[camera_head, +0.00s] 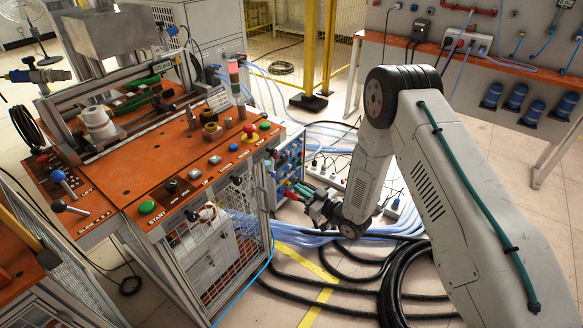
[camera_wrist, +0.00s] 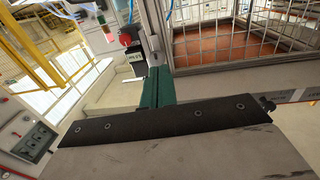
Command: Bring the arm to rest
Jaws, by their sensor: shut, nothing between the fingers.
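My gripper (camera_head: 300,193) is in the head view, right of the orange-topped induction heater bench (camera_head: 180,165). It points left toward the side of the bench, below the height of the bench top. In the wrist view the green fingers of my gripper (camera_wrist: 157,88) are together with nothing between them. My arm comes in from the right and bends at a raised elbow. Whether the fingertips touch the bench side is hard to tell.
The bench carries a green start button (camera_head: 147,207), a red emergency button (camera_head: 250,130) and several levers. Black hoses (camera_head: 400,280) and blue cables lie on the floor. A yellow post (camera_head: 311,50) and a wall bench (camera_head: 480,60) stand behind.

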